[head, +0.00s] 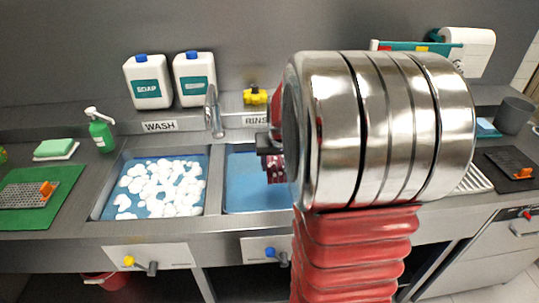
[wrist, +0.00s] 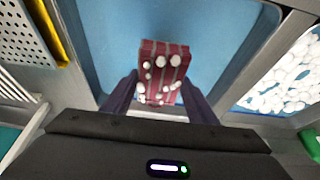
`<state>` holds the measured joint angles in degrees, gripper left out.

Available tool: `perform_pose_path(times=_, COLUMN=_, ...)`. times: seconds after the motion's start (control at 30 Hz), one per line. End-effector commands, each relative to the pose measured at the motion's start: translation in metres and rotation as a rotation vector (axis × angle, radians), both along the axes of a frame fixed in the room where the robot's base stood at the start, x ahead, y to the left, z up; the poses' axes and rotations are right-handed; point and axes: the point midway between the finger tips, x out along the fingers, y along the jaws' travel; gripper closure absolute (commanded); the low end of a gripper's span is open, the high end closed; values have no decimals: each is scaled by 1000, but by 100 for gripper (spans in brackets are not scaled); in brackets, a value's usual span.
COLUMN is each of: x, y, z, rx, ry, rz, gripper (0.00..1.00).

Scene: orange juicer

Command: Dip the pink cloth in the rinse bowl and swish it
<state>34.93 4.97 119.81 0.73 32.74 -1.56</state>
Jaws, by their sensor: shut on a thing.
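A dark red, pale-striped cloth (wrist: 176,55), block-like in shape and spotted with white suds, is held between the fingers of my gripper (wrist: 159,82). In the head view the cloth (head: 275,170) hangs below my gripper (head: 270,148), over the rinse basin (head: 242,185) of blue water. My arm hides the basin's right part there. In the wrist view the blue of the basin (wrist: 225,35) lies behind the cloth. I cannot tell whether the cloth touches the water.
The wash basin (head: 160,187), full of white suds, lies to the left, past a steel divider. A tap (head: 213,112) stands behind, between the basins. Two soap jugs (head: 148,84) and a green pump bottle (head: 101,132) stand at the back. A perforated panel (wrist: 20,35) borders the basin in the wrist view.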

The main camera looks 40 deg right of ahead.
Motion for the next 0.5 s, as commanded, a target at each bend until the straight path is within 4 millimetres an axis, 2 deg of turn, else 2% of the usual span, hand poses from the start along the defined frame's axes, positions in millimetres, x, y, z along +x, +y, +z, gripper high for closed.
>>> perform_pose_path(times=0.5, x=-3, y=-4, z=-2, rx=0, ry=0, rz=-11, gripper=65)
